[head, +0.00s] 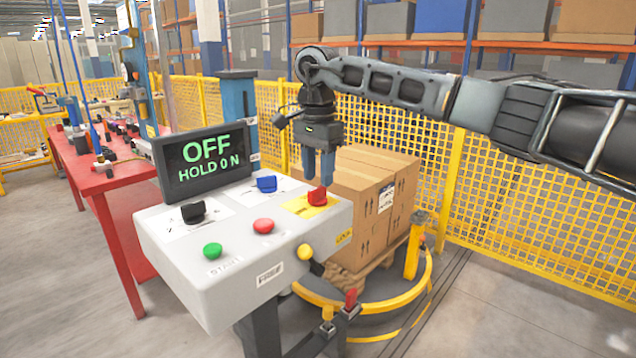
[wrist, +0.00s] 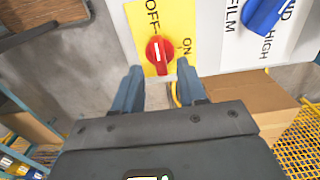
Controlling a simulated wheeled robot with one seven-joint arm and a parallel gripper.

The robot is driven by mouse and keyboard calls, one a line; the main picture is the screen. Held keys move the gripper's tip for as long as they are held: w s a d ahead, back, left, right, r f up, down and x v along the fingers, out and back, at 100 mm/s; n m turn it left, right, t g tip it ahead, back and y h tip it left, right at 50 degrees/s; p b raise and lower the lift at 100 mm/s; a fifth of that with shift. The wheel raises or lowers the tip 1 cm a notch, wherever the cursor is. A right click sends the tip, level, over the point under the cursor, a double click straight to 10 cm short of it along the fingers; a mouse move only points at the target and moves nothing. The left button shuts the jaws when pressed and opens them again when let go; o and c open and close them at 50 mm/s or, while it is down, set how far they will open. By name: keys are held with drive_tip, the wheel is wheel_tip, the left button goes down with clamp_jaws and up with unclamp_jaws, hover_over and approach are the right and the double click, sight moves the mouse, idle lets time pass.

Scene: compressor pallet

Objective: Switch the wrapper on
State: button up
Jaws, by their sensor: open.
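The control console (head: 215,262) is a pale grey box with a screen (head: 202,160) reading "OFF" and "HOLD 0 N". A red rotary switch (head: 317,196) sits on a yellow plate (head: 300,208) at its right back corner. In the wrist view the red switch (wrist: 160,54) has a white line along its handle, roughly upright in the picture. "OFF" is printed above it and "ON" to its right. My gripper (head: 319,178) points down with its blue fingers just above the switch. In the wrist view its open fingertips are either side of the switch's near end; contact cannot be told.
A blue knob (head: 267,183) and a black knob (head: 193,211) share the console top. A green button (head: 212,250), a red button (head: 263,226) and a yellow knob (head: 305,251) are nearer. Stacked cartons (head: 345,205) stand behind, by a yellow fence (head: 560,210).

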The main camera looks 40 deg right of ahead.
sight(318, 187)
drive_tip(key=shift+f, duration=1.65)
clamp_jaws()
